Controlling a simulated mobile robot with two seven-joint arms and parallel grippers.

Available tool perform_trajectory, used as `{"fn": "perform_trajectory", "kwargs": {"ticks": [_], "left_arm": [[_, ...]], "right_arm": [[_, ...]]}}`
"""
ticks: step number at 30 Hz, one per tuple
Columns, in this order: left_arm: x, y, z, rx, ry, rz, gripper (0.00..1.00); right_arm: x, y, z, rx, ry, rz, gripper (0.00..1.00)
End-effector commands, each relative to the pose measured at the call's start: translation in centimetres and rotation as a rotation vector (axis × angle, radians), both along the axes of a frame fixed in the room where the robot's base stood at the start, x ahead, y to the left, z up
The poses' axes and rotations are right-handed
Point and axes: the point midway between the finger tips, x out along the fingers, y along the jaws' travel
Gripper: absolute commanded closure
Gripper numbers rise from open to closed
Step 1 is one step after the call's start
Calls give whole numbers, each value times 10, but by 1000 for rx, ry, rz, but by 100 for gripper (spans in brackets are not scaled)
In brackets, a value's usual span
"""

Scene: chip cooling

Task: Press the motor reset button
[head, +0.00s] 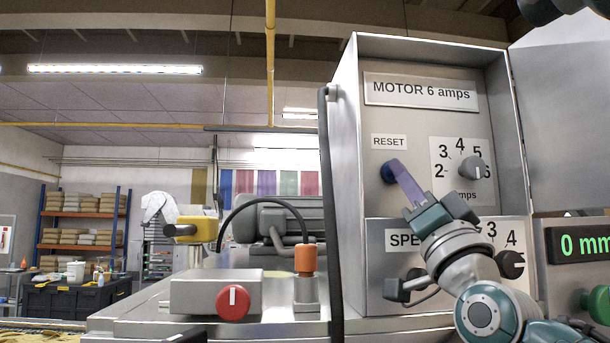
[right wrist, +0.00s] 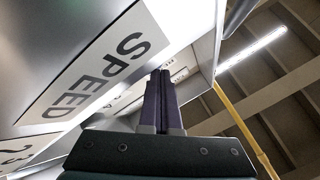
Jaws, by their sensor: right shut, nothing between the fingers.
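The blue reset button (head: 387,173) sits below the RESET label (head: 389,142) on the motor control box (head: 346,150), under the sign "MOTOR 6 amps" (head: 420,91). My right gripper (head: 396,166) is shut and empty. Its purple fingers point up and left, and their tips overlap the button's right side in the head view. I cannot tell whether they touch it. In the right wrist view the closed fingers (right wrist: 160,75) point along the panel past the SPEED label (right wrist: 115,65), and the button cannot be made out. My left gripper is not in view.
The amps dial (head: 471,168) is right of the button. A speed panel (head: 376,235) is below, partly behind my right arm. The box's open door (head: 560,110) stands at the right. A red knob (head: 232,302) and a black cable (head: 324,200) are at the left.

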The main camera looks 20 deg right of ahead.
Motion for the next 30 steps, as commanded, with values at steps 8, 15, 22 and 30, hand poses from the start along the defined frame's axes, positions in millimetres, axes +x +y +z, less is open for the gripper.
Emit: {"fn": "perform_trajectory", "kwargs": {"ticks": [8, 15, 22, 30], "left_arm": [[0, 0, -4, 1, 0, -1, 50], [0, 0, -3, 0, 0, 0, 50], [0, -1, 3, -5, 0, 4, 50], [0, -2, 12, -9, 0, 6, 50]], "right_arm": [[4, -1, -1, 0, 1, 0, 100], [4, -1, 0, 0, 2, 0, 100], [-2, 1, 1, -1, 4, 1, 100], [-14, 4, 1, -1, 2, 0, 100]]}}
